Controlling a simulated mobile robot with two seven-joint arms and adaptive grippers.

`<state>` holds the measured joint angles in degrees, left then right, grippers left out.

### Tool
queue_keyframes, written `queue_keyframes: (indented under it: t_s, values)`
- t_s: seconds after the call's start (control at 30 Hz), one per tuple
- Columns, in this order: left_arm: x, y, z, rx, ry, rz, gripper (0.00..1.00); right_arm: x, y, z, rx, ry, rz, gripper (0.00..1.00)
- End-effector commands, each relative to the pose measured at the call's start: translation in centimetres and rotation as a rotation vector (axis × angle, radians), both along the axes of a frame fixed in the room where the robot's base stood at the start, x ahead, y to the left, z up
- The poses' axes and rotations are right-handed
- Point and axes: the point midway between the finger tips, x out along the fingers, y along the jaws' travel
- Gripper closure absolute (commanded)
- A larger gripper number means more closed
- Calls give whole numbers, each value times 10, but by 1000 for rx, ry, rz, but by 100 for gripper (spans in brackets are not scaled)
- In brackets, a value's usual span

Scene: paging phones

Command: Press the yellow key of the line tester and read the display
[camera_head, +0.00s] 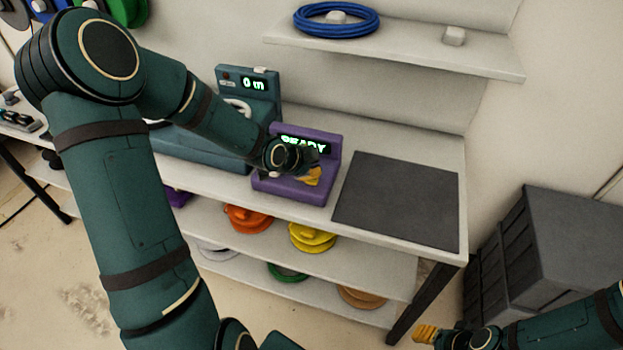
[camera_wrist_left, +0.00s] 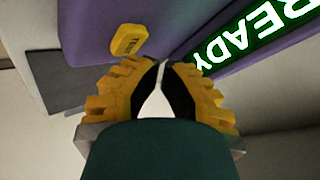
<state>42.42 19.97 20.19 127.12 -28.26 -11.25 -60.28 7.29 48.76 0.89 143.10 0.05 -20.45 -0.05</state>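The line tester (camera_head: 325,172) is a purple box on the bench top, and its display (camera_head: 305,143) shows green letters reading READY, partly covered by my left wrist in the head view. In the left wrist view the display (camera_wrist_left: 240,40) reads READY clearly. The yellow key (camera_wrist_left: 128,39) sits on the purple face just beyond my fingertips, with a visible gap. My left gripper (camera_wrist_left: 160,75) is in front of the tester, its yellow fingers nearly together at the tips, holding nothing. In the head view my left gripper (camera_head: 308,178) hides the key. My right gripper (camera_head: 424,333) is low at the bottom right.
A dark grey mat (camera_head: 400,198) lies right of the tester. A teal machine (camera_head: 205,140) with a display reading "0 m" stands to the left. Coloured spools, such as a yellow one (camera_head: 312,238), sit on the shelf below. Grey crates (camera_head: 550,250) stand at the right.

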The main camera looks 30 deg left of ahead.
Motion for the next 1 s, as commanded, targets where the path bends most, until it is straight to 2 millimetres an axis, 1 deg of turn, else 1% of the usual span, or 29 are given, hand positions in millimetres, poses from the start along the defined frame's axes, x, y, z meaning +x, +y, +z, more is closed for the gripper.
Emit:
queue_keyframes:
  t_s: [0.13,0.5,1.0]
  values:
    - [0,0,-6,1,0,-1,100,0,0,-6,0,0,0,53]
    - [0,0,-6,0,0,0,100,0,0,-5,0,0,0,53]
    - [0,0,-11,-1,0,1,100,0,0,-7,0,0,0,53]
